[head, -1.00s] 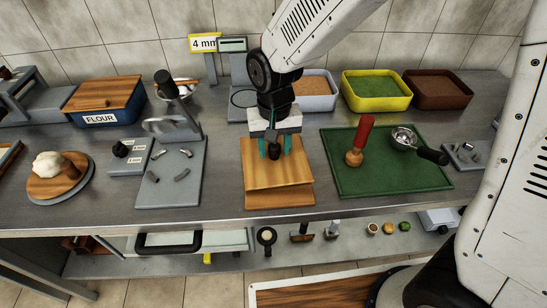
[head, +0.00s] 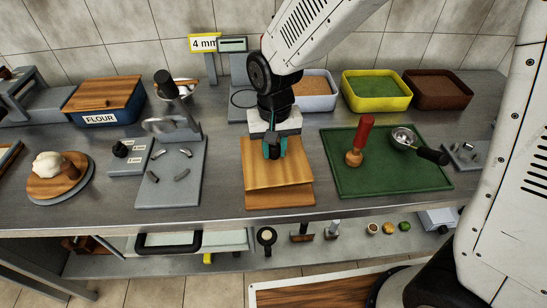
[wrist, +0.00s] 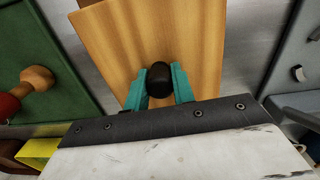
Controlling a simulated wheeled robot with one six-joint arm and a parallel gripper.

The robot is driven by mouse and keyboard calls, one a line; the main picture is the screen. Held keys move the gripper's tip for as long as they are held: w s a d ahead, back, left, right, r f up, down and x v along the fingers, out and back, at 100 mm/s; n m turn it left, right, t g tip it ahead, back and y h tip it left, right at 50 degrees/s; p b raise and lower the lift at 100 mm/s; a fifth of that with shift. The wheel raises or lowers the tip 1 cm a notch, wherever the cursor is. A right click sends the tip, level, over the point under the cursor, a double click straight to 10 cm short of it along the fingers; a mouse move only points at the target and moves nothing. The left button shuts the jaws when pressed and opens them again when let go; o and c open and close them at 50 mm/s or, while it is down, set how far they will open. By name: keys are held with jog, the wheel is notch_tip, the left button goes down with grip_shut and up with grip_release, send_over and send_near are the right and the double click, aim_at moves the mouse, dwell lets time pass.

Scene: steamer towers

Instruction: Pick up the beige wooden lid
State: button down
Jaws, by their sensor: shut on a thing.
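The beige wooden lid (head: 275,176) is a flat square panel with a black knob (wrist: 159,79). It lies on or just above a wooden body (head: 280,198) on the steel counter; I cannot tell whether there is a gap between them. My gripper (head: 274,150) points down over the lid's far half, with its teal fingers shut on the black knob. In the wrist view the lid (wrist: 150,35) shows beyond the fingers (wrist: 159,85), with the knob between them. The knob is mostly hidden in the head view.
A green mat (head: 390,180) with a red-handled tool (head: 360,142) and a sieve (head: 405,138) is on the right. A grey board (head: 172,190) is on the left. Bins (head: 376,92) stand behind. Bare counter lies in front of the lid.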

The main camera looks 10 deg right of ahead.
jog(key=shift+r, duration=0.25)
jog(key=shift+r, duration=0.7)
jog(key=shift+r, duration=0.1)
jog(key=shift+r, duration=2.4)
